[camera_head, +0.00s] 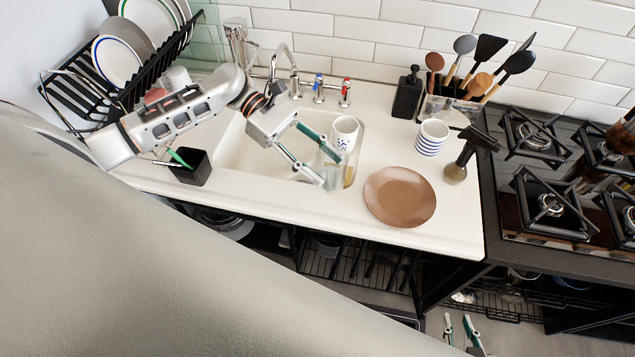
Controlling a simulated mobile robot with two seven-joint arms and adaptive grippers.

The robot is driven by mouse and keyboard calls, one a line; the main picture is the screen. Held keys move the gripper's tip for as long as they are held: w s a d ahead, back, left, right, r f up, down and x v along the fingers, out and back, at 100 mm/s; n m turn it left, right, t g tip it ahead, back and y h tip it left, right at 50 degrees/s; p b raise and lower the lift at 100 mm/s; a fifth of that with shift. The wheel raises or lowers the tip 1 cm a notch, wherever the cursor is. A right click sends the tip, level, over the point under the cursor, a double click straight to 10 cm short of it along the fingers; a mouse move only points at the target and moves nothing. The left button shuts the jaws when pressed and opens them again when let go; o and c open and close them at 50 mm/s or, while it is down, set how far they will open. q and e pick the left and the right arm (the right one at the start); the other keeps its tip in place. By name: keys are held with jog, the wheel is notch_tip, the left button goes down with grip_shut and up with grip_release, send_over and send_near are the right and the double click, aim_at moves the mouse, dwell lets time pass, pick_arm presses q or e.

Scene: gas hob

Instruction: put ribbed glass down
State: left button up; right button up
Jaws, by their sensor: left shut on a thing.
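The ribbed glass (334,179) is clear and hard to make out against the sink and counter. My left gripper (328,169) is shut on it, with one finger on each side. The glass is over the front right part of the white sink (238,150), near its edge. I cannot tell whether its base touches anything. My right gripper (460,329) is low at the bottom edge, below the counter, with its fingers apart and nothing between them.
A black holder (191,168) stands left of the sink. Bare counter (455,222) lies right of the plate.

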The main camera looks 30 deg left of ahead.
pick_arm(q)
notch_tip(320, 180, down, 6)
jog(key=shift+r, duration=0.2)
notch_tip(320, 180, down, 4)
jog(key=shift+r, duration=0.1)
jog(key=shift+f, duration=0.35)
pick_arm(e)
jog(key=shift+w+d+r, duration=0.1)
jog(key=shift+w+r, duration=0.2)
jog(key=shift+w, duration=0.1)
pick_arm(q)
jog(key=o, duration=1.4)
jog(key=shift+f, duration=0.15)
pick_arm(e)
jog(key=shift+s, duration=0.1)
jog(key=shift+f, duration=0.1)
